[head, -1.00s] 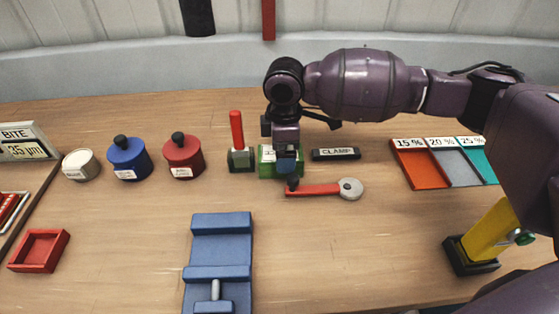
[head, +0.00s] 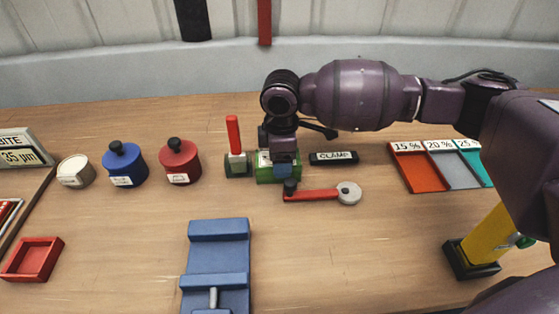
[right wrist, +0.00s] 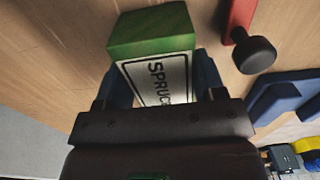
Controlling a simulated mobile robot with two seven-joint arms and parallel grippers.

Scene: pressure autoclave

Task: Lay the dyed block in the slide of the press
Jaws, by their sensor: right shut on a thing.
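The dyed block (head: 264,168) is green with a white label. In the right wrist view the label on the block (right wrist: 150,42) reads "SPRUC", the rest hidden by my gripper. My right gripper (head: 281,166) is shut on the block, its blue fingers on either side, also in the right wrist view (right wrist: 162,82). I cannot tell whether the block still touches the table. A blue fixture (head: 218,255) with raised cross bars and a grey rod lies at the front middle; it may be the press, cut off below. My left gripper is not in view.
A red lever (head: 315,194) with a black knob lies just in front of the block. A red-handled tool (head: 234,140) stands left of it and a "CLAMP" plate (head: 333,157) right. Blue (head: 124,164) and red pots (head: 178,160) stand left. Wood right of the blue fixture is clear.

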